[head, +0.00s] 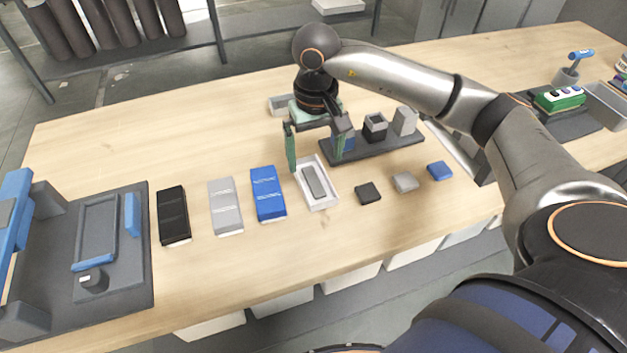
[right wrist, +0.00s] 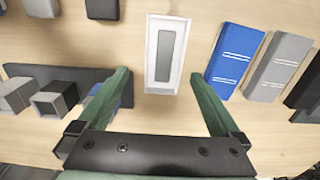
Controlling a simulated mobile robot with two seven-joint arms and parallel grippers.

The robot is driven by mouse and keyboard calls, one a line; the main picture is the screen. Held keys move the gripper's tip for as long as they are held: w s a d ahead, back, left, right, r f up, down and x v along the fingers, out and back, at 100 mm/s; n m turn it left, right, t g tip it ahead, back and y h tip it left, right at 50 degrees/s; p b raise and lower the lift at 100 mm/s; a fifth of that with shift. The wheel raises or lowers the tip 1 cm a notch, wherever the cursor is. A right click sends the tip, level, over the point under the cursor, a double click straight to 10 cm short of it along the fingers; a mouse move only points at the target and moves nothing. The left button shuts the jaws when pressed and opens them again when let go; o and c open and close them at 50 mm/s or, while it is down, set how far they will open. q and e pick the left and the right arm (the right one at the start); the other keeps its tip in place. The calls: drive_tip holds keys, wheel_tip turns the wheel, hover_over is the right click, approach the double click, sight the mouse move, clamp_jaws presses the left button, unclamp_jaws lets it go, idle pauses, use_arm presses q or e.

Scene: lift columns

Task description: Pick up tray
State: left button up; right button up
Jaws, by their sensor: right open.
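A small white tray (head: 316,186) with a grey rectangular insert (head: 314,181) lies on the wooden table, right of the blue case. My right gripper (head: 316,163) is open above the table at the tray's far end, its green fingers apart. In the right wrist view the tray (right wrist: 151,80) lies ahead of and between the open fingers (right wrist: 163,78), and nothing is between them. My left gripper does not show.
Blue (head: 268,194), grey (head: 225,206) and black (head: 173,215) cases lie left of the tray. Small black (head: 368,193), grey (head: 405,182) and blue (head: 440,171) blocks lie right. A dark rack (head: 385,150) holding blocks stands close behind the tray, near the right finger.

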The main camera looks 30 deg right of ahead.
sight(312, 180)
drive_tip(key=f, duration=0.5)
drive_tip(key=shift+w+a+p, duration=0.15)
drive_tip(key=shift+a+p, duration=0.1)
drive_tip(key=shift+p, duration=0.05)
drive_tip(key=shift+c, duration=0.4)
drive_tip(key=c, duration=1.3)
drive_tip(key=shift+r, duration=0.1)
